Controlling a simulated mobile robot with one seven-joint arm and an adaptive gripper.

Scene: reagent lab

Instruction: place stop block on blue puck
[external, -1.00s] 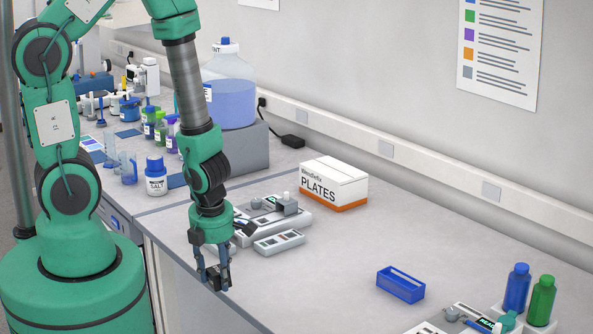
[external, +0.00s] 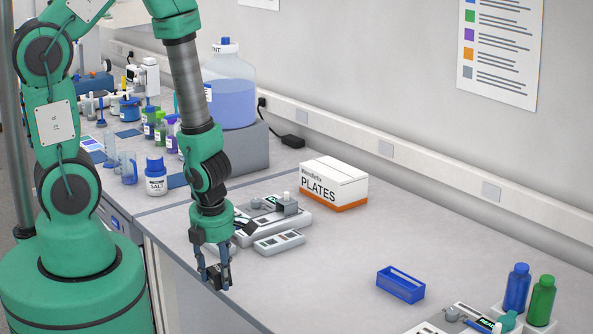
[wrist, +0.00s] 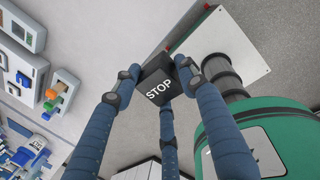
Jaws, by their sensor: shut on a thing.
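My gripper (external: 214,284) hangs at the left edge of the bench, low and in front of the grey devices. In the wrist view its blue-grey fingers (wrist: 158,75) are closed around a black stop block (wrist: 160,92) with white "STOP" lettering. The block also shows as a dark shape between the fingers in the external view (external: 217,274). A small pale tray (external: 279,242) with dark slots lies on the bench right of my gripper. Small coloured pieces sit at a pale holder in the wrist view (wrist: 66,79). I cannot tell for sure which thing is the blue puck.
A grey device (external: 272,219) stands behind the small tray. A white and orange PLATES box (external: 334,184) stands further back. A blue open rack (external: 400,285) and blue and green bottles (external: 516,288) are at the right. The bench between the tray and rack is clear.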

